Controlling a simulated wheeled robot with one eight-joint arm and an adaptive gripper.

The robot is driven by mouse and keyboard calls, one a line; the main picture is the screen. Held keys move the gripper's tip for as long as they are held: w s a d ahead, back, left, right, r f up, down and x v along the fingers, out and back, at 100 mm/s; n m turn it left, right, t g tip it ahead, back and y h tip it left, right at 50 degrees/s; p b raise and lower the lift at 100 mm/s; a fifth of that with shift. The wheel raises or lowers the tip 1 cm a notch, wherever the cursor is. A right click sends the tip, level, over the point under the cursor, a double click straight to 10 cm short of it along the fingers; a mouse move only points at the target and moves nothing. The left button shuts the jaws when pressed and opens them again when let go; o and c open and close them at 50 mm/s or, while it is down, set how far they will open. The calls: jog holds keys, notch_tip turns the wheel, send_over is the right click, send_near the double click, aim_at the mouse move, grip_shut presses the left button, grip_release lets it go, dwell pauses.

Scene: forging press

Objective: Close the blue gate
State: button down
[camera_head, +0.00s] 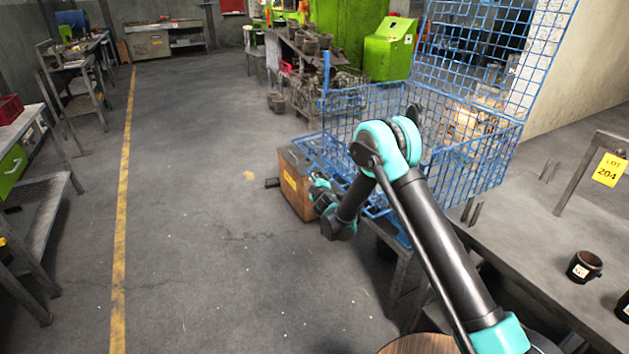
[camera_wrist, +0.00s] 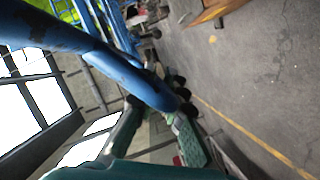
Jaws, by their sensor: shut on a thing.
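The blue wire-mesh cage (camera_head: 470,165) stands on the grey table at the right in the head view. Its blue gate (camera_head: 378,205) is a low panel on the left side, leaning outward and down from the cage, partly hidden by my arm. My gripper (camera_head: 319,183) is at the gate's outer edge. In the wrist view a thick blue bar (camera_wrist: 100,55) crosses from the upper left to the middle, and its end lies between my gripper's fingers (camera_wrist: 160,118). My gripper looks shut on this bar. The exact contact is small and partly hidden.
A brown box with a yellow label (camera_head: 296,184) stands just behind my gripper. A tall blue mesh panel (camera_head: 495,45) rises behind the cage. A dark mug (camera_head: 584,266) and a LOT 204 sign (camera_head: 609,169) are on the right. The floor to the left is clear.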

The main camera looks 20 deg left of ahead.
jog(key=shift+r, duration=0.15)
jog(key=w+d+r+m+g+y, duration=0.1)
jog(key=w+d+r+m+g, duration=0.15)
jog(key=r, duration=0.65)
jog(key=w+d+r+m+g+y, duration=0.1)
jog(key=r+m, duration=0.3)
jog(key=r, duration=0.5)
jog(key=w+d+r+m+g+y, duration=0.2)
jog(key=w+d+r+m, duration=0.4)
jog(key=w+d+r, duration=0.3)
jog(key=shift+w+d+r+g+y, duration=0.35)
jog(key=shift+w+d+g, duration=0.5)
jog(key=shift+w, duration=1.3)
jog(key=shift+d+f+m, duration=0.1)
jog(key=shift+d+m, duration=0.1)
jog(key=shift+m, duration=0.05)
